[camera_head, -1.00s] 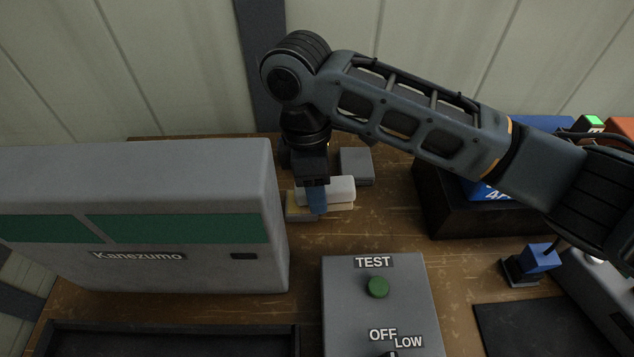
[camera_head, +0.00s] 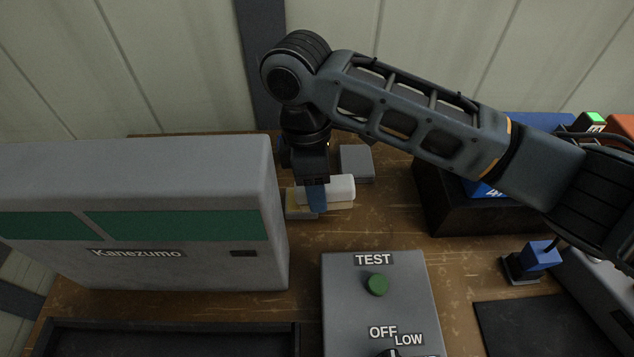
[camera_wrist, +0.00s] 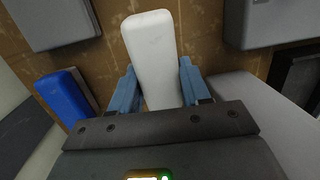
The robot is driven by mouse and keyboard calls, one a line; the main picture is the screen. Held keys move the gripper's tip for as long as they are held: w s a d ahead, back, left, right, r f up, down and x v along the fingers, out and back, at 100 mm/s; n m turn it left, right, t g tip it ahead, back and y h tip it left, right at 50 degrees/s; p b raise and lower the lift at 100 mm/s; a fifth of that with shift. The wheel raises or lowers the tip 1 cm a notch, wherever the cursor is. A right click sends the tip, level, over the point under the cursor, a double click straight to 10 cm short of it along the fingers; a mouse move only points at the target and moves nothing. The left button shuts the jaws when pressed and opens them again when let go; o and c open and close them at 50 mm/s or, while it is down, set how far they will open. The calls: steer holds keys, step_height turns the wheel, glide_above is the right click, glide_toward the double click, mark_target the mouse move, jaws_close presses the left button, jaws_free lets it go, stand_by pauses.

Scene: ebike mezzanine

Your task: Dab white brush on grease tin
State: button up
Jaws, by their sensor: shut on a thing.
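The white brush (camera_head: 340,189) is a white rounded block lying level at the back of the wooden bench, with a tan layer showing under it. My gripper (camera_head: 316,198) points down and is shut on it; the blue fingers clasp both sides in the wrist view (camera_wrist: 154,92). The white brush (camera_wrist: 152,50) reaches forward past the fingertips. A flat grey box (camera_head: 357,164), perhaps the grease tin, sits just behind and right of the brush, apart from it. It also shows at top left in the wrist view (camera_wrist: 52,20). What touches the brush's underside is hidden.
The large grey Kanezumo machine (camera_head: 140,190) stands close on the left. A grey TEST panel (camera_head: 345,310) is in front. A black box (camera_head: 470,215) stands right. Bare bench (camera_head: 390,205) lies between.

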steer(key=shift+f, duration=0.5)
stand_by(1.8)
steer(key=shift+r+p, duration=1.35)
steer(key=shift+r, duration=2.25)
